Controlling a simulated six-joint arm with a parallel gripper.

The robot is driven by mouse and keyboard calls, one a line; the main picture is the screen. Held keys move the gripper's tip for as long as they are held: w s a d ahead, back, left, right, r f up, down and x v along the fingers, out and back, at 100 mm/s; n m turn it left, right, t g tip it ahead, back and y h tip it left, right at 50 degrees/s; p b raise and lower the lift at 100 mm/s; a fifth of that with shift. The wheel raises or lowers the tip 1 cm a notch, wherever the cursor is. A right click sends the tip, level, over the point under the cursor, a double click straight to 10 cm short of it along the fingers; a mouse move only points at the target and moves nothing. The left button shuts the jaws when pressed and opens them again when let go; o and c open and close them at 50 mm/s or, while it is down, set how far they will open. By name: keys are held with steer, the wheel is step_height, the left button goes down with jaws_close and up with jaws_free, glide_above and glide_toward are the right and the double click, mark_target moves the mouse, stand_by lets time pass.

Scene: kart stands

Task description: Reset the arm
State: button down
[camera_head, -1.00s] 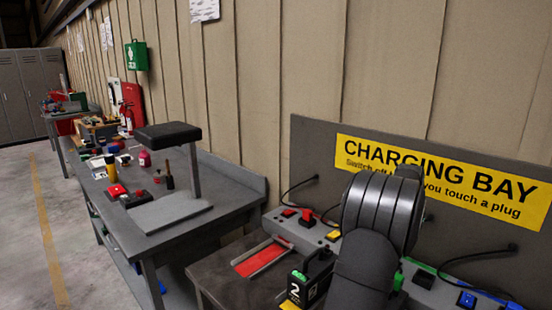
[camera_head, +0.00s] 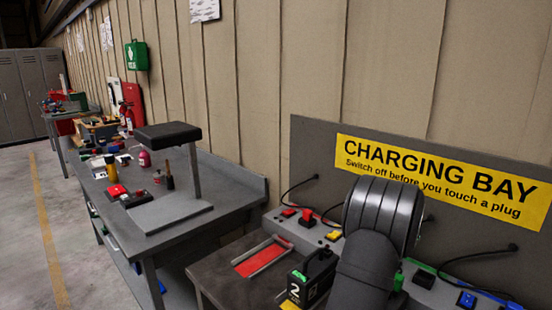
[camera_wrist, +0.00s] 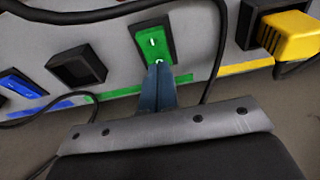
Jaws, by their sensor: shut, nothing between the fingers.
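In the wrist view my gripper (camera_wrist: 158,70) is shut with nothing between its fingers. Its blue-grey fingertips overlap the lower part of a green rocker switch (camera_wrist: 152,42) on the grey charging unit (camera_wrist: 205,45). I cannot tell whether they touch it. In the head view my dark arm stands in front of the charging unit (camera_head: 282,228) and hides the gripper and part of the unit.
A yellow plug (camera_wrist: 292,36), a black socket (camera_wrist: 76,66) and a blue switch (camera_wrist: 22,85) flank the green switch. Black cables loop nearby. A black battery marked 2 (camera_head: 312,278) stands left of my arm. A red-floored tray (camera_head: 262,259) and workbench (camera_head: 225,215) lie farther left.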

steer(key=shift+f, duration=0.3)
steer(key=s+a+r+n+t, duration=0.1)
steer(key=s+r, duration=0.3)
steer(key=r, duration=0.6)
steer(key=s+a+r+n+t, duration=0.1)
steer(key=s+r, duration=0.3)
steer(key=r, duration=0.5)
steer(key=shift+s+a+r, duration=0.15)
steer(key=shift+a+r, duration=0.2)
steer(key=shift+r, duration=0.05)
stand_by(0.3)
steer(key=c, duration=2.1)
jaws_free()
